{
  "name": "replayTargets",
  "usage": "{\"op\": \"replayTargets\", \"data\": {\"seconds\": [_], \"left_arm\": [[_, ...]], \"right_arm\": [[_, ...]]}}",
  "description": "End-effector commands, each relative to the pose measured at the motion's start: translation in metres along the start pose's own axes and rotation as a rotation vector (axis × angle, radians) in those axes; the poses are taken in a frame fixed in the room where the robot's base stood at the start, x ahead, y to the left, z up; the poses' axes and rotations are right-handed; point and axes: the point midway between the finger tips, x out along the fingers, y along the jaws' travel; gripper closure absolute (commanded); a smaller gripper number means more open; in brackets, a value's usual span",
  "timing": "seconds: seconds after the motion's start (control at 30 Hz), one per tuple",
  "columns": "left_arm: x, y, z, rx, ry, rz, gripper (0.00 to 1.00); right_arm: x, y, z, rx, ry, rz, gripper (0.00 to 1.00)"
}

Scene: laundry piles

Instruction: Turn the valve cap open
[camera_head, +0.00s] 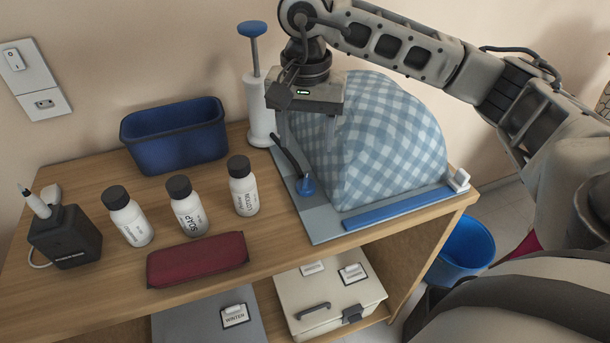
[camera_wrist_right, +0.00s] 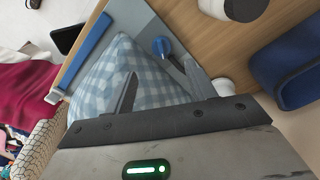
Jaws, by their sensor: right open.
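A blue-and-white checked bag (camera_head: 385,135) bulges up on a grey board at the right of the wooden table. The small blue valve cap (camera_head: 306,186) sits at the bag's front left corner, with a dark strip running back from it. My right gripper (camera_head: 306,140) is above the bag's left side, its fingers pointing down, open and empty. In the right wrist view the valve cap (camera_wrist_right: 161,46) shows just beyond the open fingertips (camera_wrist_right: 160,67), apart from them. The checked bag (camera_wrist_right: 105,75) lies partly behind the left finger. My left gripper is out of view.
A white pump (camera_head: 259,110) with a blue handle stands behind the cap. A blue bin (camera_head: 175,137), several white bottles (camera_head: 243,187), a red pouch (camera_head: 197,260) and a black box (camera_head: 66,238) are to the left. A blue bucket (camera_head: 465,250) is on the floor.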

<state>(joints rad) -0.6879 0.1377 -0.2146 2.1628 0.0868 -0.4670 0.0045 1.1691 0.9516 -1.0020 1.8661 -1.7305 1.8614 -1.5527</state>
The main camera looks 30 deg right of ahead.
Motion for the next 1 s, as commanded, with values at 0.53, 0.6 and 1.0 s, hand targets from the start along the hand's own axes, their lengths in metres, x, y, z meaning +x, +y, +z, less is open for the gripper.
{"op": "replayTargets", "data": {"seconds": [0.53,0.6,1.0], "left_arm": [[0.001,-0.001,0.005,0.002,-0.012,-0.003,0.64],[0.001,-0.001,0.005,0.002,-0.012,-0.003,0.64],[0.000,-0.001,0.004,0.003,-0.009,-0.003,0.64]], "right_arm": [[0.097,-0.001,0.001,0.001,-0.003,-0.001,0.45],[0.100,-0.001,0.001,0.001,-0.002,-0.003,0.45],[0.102,-0.001,0.001,0.001,-0.002,-0.003,0.67]]}}
